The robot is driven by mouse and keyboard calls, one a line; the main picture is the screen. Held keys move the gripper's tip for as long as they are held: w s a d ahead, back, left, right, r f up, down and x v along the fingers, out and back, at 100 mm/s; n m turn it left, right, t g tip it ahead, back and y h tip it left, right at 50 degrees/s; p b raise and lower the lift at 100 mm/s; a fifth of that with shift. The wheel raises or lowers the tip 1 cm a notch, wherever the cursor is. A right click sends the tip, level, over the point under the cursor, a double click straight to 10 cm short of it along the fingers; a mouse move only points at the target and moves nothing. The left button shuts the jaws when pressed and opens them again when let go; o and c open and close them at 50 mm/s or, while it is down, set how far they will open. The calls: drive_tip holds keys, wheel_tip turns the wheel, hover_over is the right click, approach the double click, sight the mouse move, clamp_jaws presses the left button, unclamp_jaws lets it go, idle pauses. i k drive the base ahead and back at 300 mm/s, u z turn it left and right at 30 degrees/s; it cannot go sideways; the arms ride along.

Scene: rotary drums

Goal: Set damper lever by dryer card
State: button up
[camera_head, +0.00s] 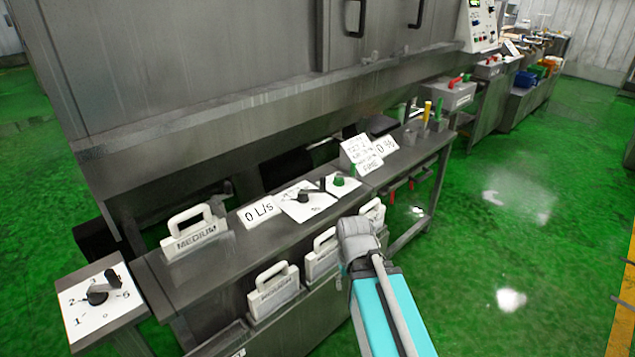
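A black lever (98,294) sits on a white dial plate (78,318) at the lower left. My gripper (356,240) is at the end of my cyan arm, in front of the bench and far to the right of the lever. Its fingers cannot be made out.
On the bench (220,262) are a MEDIUM block with a handle (193,236), a 0 L/s sign (259,211), a second black-pointer dial (304,201), a green knob (338,181) and a 0 % sign (385,146). Green floor is clear at right.

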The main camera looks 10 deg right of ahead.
sight(303, 197)
drive_tip(key=u, duration=0.05)
drive_tip(key=i, duration=0.85)
drive_tip(key=z, duration=0.1)
